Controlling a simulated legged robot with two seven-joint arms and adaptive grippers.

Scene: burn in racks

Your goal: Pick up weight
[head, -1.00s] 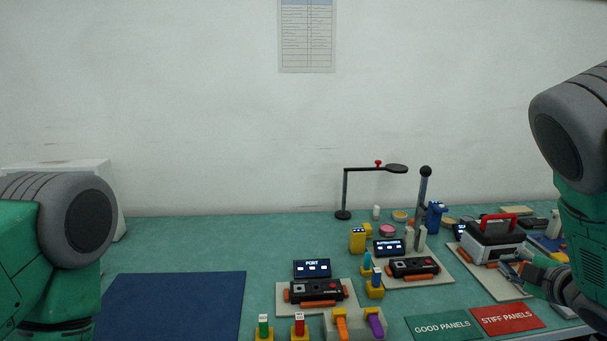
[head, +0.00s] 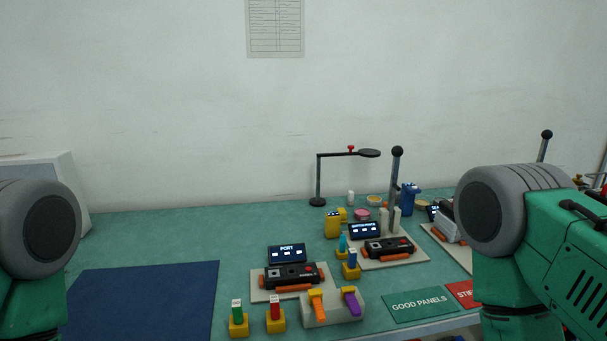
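I cannot pick out a thing that is surely the weight. The white device (head: 447,222) at the right is mostly hidden behind my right arm. A black post with a ball top (head: 397,152) stands on the right-hand panel board (head: 375,262). A small white cylinder (head: 350,198) stands at the back. Neither gripper is in view; only upper parts of my two arms show at the left and right edges.
The teal table (head: 150,240) holds a blue mat (head: 150,300), a PORT display (head: 287,253), a black panel unit (head: 290,276), coloured plugs in yellow blocks (head: 276,320), a lamp-like stand (head: 318,180) and a GOOD PANELS card (head: 420,303).

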